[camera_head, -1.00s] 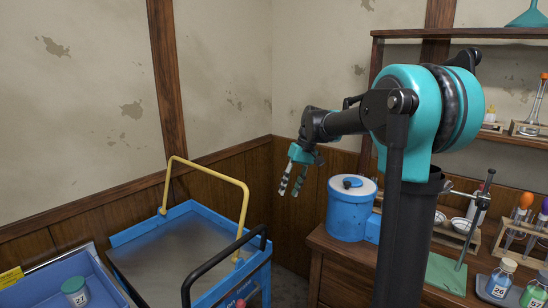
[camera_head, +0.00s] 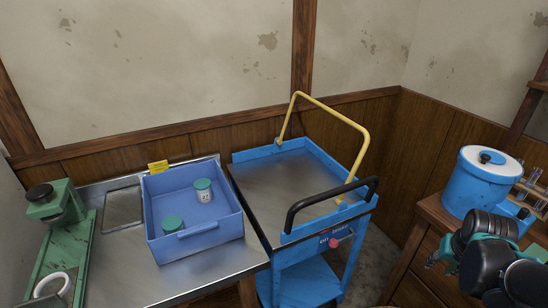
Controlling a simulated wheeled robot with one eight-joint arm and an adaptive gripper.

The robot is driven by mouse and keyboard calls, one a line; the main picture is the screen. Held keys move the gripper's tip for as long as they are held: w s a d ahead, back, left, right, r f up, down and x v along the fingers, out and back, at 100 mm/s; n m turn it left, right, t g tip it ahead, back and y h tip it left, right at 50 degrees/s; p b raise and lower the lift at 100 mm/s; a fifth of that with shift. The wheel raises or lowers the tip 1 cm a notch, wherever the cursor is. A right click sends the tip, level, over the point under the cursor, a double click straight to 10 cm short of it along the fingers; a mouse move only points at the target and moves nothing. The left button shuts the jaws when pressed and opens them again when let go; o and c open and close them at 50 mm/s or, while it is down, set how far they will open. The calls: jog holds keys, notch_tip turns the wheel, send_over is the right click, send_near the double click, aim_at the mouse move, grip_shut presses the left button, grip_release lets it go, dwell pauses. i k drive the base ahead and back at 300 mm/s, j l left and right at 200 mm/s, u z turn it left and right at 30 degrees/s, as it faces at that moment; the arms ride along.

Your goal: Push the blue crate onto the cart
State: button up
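The blue crate (camera_head: 222,233) sits on the metal bench top (camera_head: 135,270), left of the cart. It is upright and holds two jars with green lids, one at the back right (camera_head: 203,190) and one at the front left (camera_head: 172,224). The blue cart (camera_head: 275,195) stands against the bench's right side. Its flat metal top is empty. My arm is folded at the lower right, over the wooden cabinet side. My gripper (camera_head: 433,261) shows only as a small teal part beside the dark links, well right of the crate and cart. Its fingers are mostly hidden.
The cart has a yellow hoop handle (camera_head: 352,125) at the back right and a black handle (camera_head: 330,200) in front. A green device (camera_head: 60,215) stands left of the crate. A blue drum (camera_head: 480,185) stands on the wooden cabinet at right.

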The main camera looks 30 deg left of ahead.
aim_at(218, 221)
jog(key=k+j+u, duration=0.2)
jog(key=k, duration=0.2)
jog(key=u, duration=1.55)
